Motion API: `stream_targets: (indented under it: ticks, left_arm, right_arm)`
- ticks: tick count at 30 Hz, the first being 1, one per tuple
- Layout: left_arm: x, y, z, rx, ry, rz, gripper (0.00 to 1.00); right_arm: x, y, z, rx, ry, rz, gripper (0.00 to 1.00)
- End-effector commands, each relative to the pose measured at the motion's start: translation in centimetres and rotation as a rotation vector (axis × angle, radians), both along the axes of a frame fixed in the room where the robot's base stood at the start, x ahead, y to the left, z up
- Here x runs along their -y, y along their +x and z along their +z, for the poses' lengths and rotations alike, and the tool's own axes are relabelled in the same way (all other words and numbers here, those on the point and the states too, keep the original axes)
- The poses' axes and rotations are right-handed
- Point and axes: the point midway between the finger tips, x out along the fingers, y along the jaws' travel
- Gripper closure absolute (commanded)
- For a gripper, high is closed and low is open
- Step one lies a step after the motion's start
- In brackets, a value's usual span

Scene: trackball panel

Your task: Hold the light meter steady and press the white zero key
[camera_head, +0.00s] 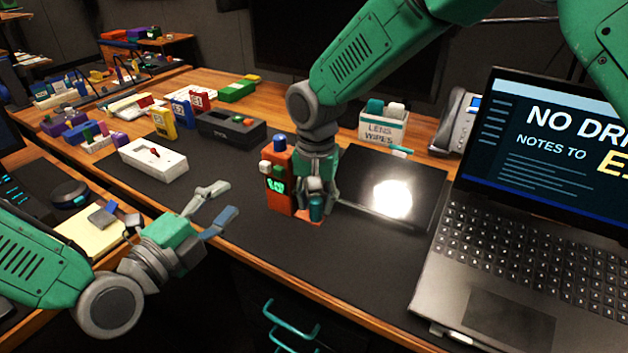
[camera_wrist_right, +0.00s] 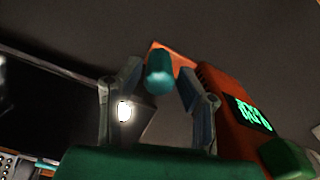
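The light meter (camera_head: 279,188) is an upright orange box with a lit green display, standing on the dark mat. A blue knob tops it, and a small white key (camera_head: 265,167) is on its upper front. A teal cylinder (camera_head: 316,208) on an orange base is beside it; this also shows in the right wrist view (camera_wrist_right: 159,74). My right gripper (camera_head: 315,192) points down with its fingers open on both sides of the cylinder, with gaps visible. My left gripper (camera_head: 229,199) is open and empty, left of the meter and apart from it.
A laptop (camera_head: 500,260) stands at right, beside a dark panel (camera_head: 420,188) with a bright glare. A lens wipes box (camera_head: 384,125) is behind. A white box (camera_head: 153,161) and a black box (camera_head: 231,128) are back left. The mat in front of the meter is clear.

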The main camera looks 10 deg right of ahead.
Motion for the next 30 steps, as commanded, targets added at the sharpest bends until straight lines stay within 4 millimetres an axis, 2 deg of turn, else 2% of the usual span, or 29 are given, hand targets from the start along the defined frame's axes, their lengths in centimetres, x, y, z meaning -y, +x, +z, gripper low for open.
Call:
stream_targets:
  ticks: [3, 6, 16, 17, 19, 22, 25, 30]
  left_arm:
    - [0.0, 0.0, 0.0, 0.0, 0.0, 0.0, 0.66]
    - [0.0, 0.0, 0.0, 0.0, 0.0, 0.0, 0.66]
    - [0.0, 0.0, 0.0, -0.001, 0.001, 0.0, 0.66]
    - [0.0, 0.0, 0.0, 0.0, 0.0, 0.0, 0.66]
    - [0.0, 0.0, 0.0, 0.0, 0.0, 0.0, 0.66]
    - [0.0, 0.0, 0.0, 0.0, 0.0, 0.0, 0.66]
    - [0.0, 0.0, 0.0, 0.0, 0.0, 0.0, 1.0]
    - [0.0, 0.0, 0.0, 0.0, 0.0, 0.0, 1.0]
  right_arm:
    - [0.0, 0.0, -1.4, 0.0, -0.001, 0.0, 0.68]
    - [0.0, 0.0, -2.0, 0.001, 0.0, -0.001, 0.68]
    - [0.0, 0.0, -2.3, 0.001, 0.0, 0.0, 0.68]
    - [0.0, 0.0, -2.3, 0.001, 0.0, 0.0, 0.75]
    - [0.0, 0.0, -2.3, 0.001, 0.0, 0.0, 1.0]
    - [0.0, 0.0, -2.3, 0.001, 0.0, 0.0, 1.0]
    - [0.0, 0.0, -2.3, 0.001, 0.0, 0.0, 1.0]
    - [0.0, 0.0, -2.3, 0.001, 0.0, 0.0, 1.0]
